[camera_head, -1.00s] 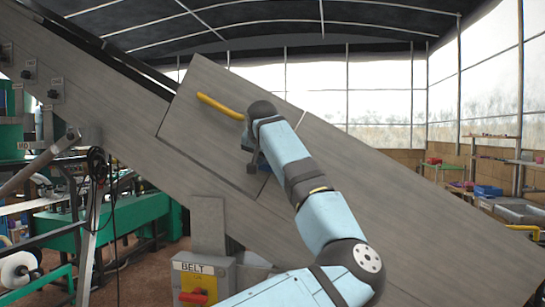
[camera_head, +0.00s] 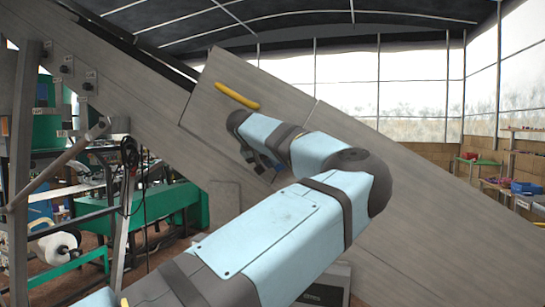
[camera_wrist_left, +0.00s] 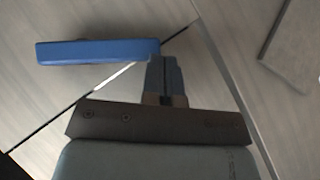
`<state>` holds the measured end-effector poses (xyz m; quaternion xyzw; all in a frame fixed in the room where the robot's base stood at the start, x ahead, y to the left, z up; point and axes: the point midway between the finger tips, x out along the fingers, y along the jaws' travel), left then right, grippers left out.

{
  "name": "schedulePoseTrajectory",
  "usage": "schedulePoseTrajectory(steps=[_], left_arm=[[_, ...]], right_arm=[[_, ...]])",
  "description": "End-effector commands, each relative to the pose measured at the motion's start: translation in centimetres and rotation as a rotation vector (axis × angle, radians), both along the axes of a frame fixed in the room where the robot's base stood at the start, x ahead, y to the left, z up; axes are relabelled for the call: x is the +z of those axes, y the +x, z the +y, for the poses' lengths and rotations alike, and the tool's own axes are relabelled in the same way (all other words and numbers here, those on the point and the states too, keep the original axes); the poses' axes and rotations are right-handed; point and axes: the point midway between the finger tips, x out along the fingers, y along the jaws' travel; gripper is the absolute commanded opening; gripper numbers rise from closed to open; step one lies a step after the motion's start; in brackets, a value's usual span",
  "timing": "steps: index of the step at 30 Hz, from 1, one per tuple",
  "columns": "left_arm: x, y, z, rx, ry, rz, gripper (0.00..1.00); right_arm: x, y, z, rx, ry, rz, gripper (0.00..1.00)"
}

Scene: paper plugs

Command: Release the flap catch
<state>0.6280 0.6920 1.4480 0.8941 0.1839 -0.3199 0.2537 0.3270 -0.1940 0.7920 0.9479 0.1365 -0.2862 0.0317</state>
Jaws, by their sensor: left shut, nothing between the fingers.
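The flap (camera_head: 215,100) is a grey panel with a yellow handle (camera_head: 237,96) on the sloping conveyor side in the head view. In the left wrist view, the blue catch lever (camera_wrist_left: 97,51) lies across the picture, crossing above the diagonal seam. Its right end is beside the tips of my left gripper (camera_wrist_left: 164,62); I cannot tell whether they touch. The fingers are shut and empty. In the head view my left gripper (camera_head: 266,166) is at the flap's lower right edge, partly behind my arm, and the catch cannot be made out clearly. My right gripper is not in view.
The sloping conveyor side (camera_head: 430,190) runs down to the right behind my arm. A green machine (camera_head: 165,213), a white roll (camera_head: 58,247) and a grey post (camera_head: 22,150) stand at the left. Shelves (camera_head: 495,185) stand far right.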

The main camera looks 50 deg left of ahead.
Motion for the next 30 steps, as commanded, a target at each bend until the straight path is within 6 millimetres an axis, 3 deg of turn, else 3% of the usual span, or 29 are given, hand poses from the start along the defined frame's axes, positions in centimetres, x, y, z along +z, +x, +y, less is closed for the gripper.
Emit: schedulePoseTrajectory(steps=[3, 8, 30], left_arm=[[-0.9, 0.0, -0.1, 0.001, -0.094, -0.06, 0.0], [-1.9, 0.2, -0.4, 0.0, -0.083, -0.051, 0.0], [0.0, 0.2, -0.3, 0.001, -0.08, -0.05, 0.0]], right_arm=[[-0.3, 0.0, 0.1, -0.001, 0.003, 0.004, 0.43], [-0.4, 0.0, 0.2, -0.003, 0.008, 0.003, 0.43], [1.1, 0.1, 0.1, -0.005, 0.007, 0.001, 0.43]])
